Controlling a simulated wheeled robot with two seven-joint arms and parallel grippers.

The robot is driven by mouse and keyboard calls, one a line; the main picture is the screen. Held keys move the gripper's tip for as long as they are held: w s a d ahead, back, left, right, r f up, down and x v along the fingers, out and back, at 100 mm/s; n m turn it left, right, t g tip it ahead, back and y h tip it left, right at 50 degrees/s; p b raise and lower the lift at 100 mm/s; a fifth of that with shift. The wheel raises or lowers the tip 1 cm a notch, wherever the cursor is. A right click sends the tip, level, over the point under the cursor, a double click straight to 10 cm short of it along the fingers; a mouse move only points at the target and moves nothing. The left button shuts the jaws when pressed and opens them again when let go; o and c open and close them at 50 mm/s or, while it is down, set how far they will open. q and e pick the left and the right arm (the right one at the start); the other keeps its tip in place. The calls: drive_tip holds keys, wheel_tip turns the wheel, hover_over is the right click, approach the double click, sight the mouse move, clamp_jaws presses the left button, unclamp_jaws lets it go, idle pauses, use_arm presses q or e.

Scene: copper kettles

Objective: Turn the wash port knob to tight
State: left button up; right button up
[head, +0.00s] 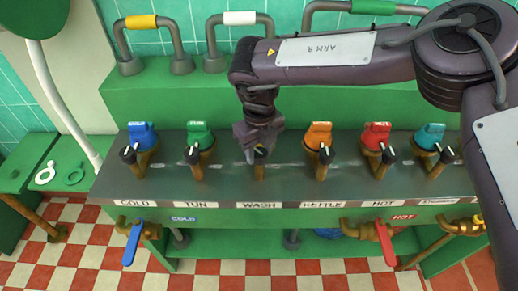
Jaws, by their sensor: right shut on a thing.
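The panel has a row of ports with small black knobs, labelled along the front edge. The wash port (259,172) is above the WASH label (259,206). My right gripper (260,148) comes down over it and is shut on its knob, which is mostly hidden behind the fingers. I cannot tell the knob's angle or read its markings. My left gripper is not in view.
To the left are the green TUN port (199,135) and the blue COLD port (142,135). Lever taps, blue (132,244) and red (386,245), hang below the panel.

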sight(259, 152)
drive_tip(key=m, duration=0.4)
drive_tip(key=shift+p, duration=0.35)
drive_tip(key=m, duration=0.5)
drive_tip(key=shift+w+r, duration=0.1)
drive_tip(key=shift+m, duration=0.3)
drive_tip(key=o, duration=1)
wheel_tip(259, 152, up, 8)
drive_tip(key=shift+f, duration=0.1)
